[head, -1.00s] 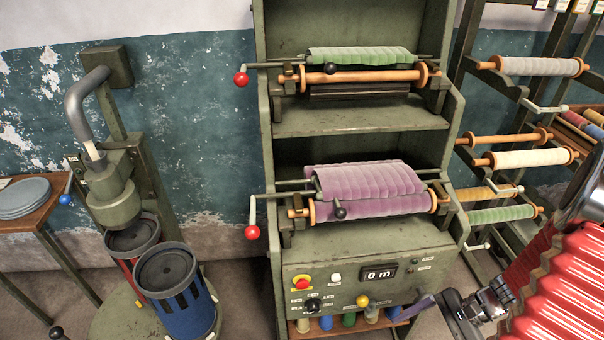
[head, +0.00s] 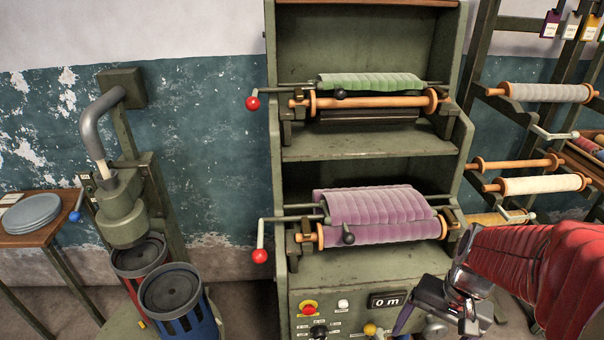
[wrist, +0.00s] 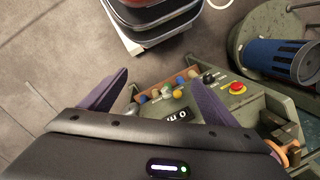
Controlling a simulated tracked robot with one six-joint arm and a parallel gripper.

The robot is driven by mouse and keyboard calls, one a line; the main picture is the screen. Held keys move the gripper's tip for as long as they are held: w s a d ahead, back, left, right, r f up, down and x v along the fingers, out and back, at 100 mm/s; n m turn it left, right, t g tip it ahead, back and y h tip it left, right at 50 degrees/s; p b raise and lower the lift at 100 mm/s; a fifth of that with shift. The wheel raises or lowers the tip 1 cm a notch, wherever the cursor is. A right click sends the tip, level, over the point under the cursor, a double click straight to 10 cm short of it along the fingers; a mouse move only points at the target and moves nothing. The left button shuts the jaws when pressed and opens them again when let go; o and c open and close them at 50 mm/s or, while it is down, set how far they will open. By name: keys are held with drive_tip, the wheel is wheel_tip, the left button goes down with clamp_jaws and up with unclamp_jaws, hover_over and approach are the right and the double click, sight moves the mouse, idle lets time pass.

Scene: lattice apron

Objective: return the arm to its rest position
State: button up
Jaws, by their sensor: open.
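My arm with its red ribbed sleeve comes in from the right of the head view. My gripper (head: 412,312) is low at the right, in front of the green machine's control panel; its fingertips are partly cut off by the bottom edge. In the wrist view my gripper (wrist: 162,88) shows two purple fingers spread apart with nothing between them. Beyond them lie the machine's panel and a shelf of coloured spools (wrist: 165,92).
The green machine (head: 375,268) carries a purple cloth roll (head: 385,215) and a green one (head: 370,83), with red-knobbed cranks at left. A roll rack (head: 530,185) stands at right. At left are a press (head: 125,215), a blue bin (head: 185,310) and plates (head: 30,215).

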drive_tip(key=a+r+n+t+h, duration=0.1)
drive_tip(key=a+r+n+t, duration=0.4)
drive_tip(key=a+r, duration=0.6)
wheel_tip(320, 180, up, 4)
drive_tip(key=shift+a+r+n+t+h, duration=0.15)
drive_tip(key=shift+a+n+t+h, duration=0.2)
drive_tip(key=shift+n, duration=0.45)
drive_tip(key=shift+w+d, duration=0.1)
